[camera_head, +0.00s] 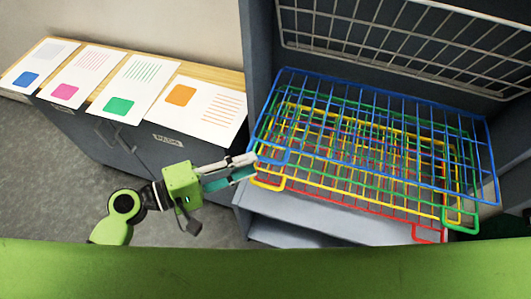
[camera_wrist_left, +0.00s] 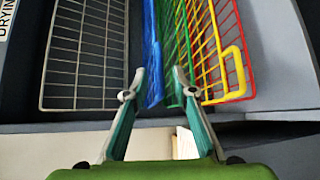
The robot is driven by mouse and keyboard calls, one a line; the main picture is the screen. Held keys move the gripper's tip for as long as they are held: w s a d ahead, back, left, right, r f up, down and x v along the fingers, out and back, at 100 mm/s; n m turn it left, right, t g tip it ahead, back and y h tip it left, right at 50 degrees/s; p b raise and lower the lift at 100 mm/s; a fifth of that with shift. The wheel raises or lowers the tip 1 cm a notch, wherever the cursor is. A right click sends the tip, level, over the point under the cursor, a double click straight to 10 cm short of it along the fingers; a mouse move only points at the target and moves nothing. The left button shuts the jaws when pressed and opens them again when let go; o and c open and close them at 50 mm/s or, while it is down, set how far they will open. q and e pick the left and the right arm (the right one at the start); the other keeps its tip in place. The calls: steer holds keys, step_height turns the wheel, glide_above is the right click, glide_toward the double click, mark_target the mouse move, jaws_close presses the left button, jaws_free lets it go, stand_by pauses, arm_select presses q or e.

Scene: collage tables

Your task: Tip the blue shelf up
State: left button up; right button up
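The blue shelf (camera_head: 385,88) is a wire rack lying flat, uppermost in a stack of coloured racks, in the head view. In the left wrist view the blue shelf (camera_wrist_left: 153,60) is seen nearly edge-on. My left gripper (camera_head: 249,167) is at the stack's front left corner, by the blue shelf's handle loop. In the wrist view my left gripper (camera_wrist_left: 159,76) has its fingers apart, with the blue edge showing between them. Whether a finger touches the wire cannot be told. My right gripper is not in view.
Green (camera_head: 460,212), yellow (camera_head: 268,184) and red (camera_head: 428,238) racks lie closely below the blue one. A pale wire rack (camera_head: 400,40) stands tipped up behind. A dark cabinet (camera_head: 150,150) at left carries several printed sheets (camera_head: 205,108).

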mark_target(266, 158)
arm_select(q)
steer(key=p+x, duration=0.1)
steer(key=x, duration=0.4)
steer(key=shift+w+d+f, duration=0.1)
steer(key=shift+w+d, duration=0.05)
steer(key=shift+d, duration=0.2)
jaws_close()
